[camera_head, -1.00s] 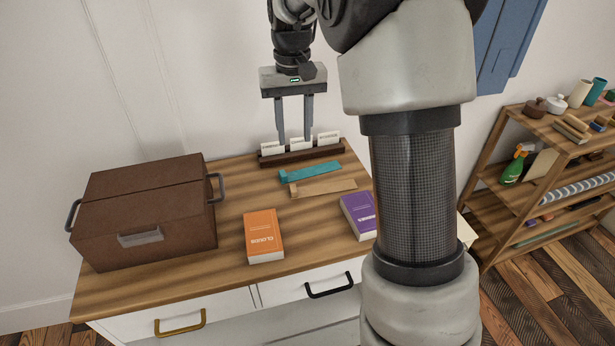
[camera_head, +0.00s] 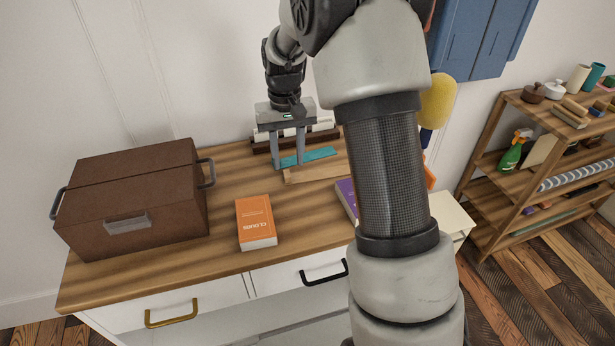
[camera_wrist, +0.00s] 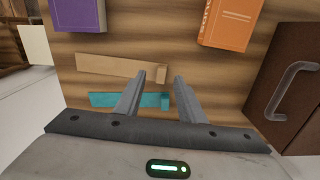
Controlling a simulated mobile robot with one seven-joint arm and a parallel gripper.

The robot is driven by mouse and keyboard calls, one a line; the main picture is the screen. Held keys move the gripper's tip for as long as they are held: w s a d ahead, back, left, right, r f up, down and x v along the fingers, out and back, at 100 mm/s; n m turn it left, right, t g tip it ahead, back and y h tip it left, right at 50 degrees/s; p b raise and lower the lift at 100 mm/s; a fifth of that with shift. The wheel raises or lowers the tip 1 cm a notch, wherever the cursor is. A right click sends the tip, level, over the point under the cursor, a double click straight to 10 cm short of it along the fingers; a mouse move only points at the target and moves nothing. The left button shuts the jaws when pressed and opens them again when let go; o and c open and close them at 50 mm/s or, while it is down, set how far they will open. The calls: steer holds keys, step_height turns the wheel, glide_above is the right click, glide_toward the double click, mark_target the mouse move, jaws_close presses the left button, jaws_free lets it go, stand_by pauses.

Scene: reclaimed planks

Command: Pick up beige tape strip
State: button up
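The beige tape strip (camera_head: 322,172) lies on the wooden dresser top, in front of the teal strip (camera_head: 318,155). In the wrist view the beige strip (camera_wrist: 112,66) runs left to right, and its thicker right end shows between my fingertips. The teal strip (camera_wrist: 100,100) lies parallel to it, closer to my gripper's base and partly behind the left finger. My gripper (camera_head: 289,165) points down, low over the left ends of the strips in the head view. Its fingers (camera_wrist: 160,76) are apart with nothing held. Whether they touch the dresser top is unclear.
An orange book (camera_head: 255,219) lies in front of the strips, and a purple book (camera_head: 345,197) is partly hidden by my arm. A brown box (camera_head: 130,200) stands at left. A dark card holder (camera_head: 322,137) is behind. Bare wood lies between box and strips.

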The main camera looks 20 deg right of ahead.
mark_target(287, 175)
steer(key=f, duration=0.2)
steer(key=f+b, duration=0.1)
steer(key=f, duration=0.2)
steer(key=shift+w+a+b, duration=0.2)
steer(key=shift+b, duration=0.1)
steer(key=shift+r, duration=0.1)
jaws_close()
